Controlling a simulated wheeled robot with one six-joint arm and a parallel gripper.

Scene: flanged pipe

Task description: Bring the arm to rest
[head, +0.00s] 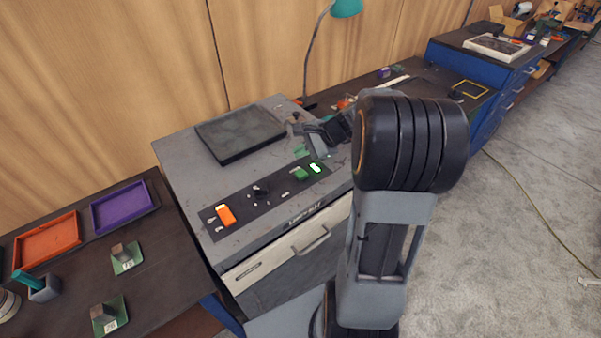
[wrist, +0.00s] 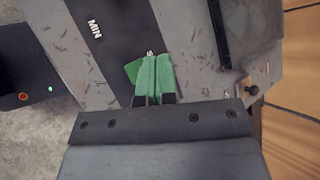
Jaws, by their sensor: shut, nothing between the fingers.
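My gripper (head: 301,151) is above the right end of the control panel on the grey cabinet in the head view. In the wrist view its two green fingers (wrist: 150,58) are pressed together with nothing between them. Beyond the fingertips is a dark panel strip (wrist: 115,40) with a white MIN label. A green piece (wrist: 132,70) shows beside the fingers, partly hidden by them. In the head view a green switch (head: 299,174) with a bright green lit part (head: 316,168) is just below the fingers; I cannot tell whether they touch it.
The panel also carries an orange switch (head: 226,215) and a black knob (head: 260,192). A dark square plate (head: 240,134) lies on the cabinet top. A bench with orange (head: 46,242) and purple (head: 122,205) trays stands left. Open floor (head: 530,190) lies right.

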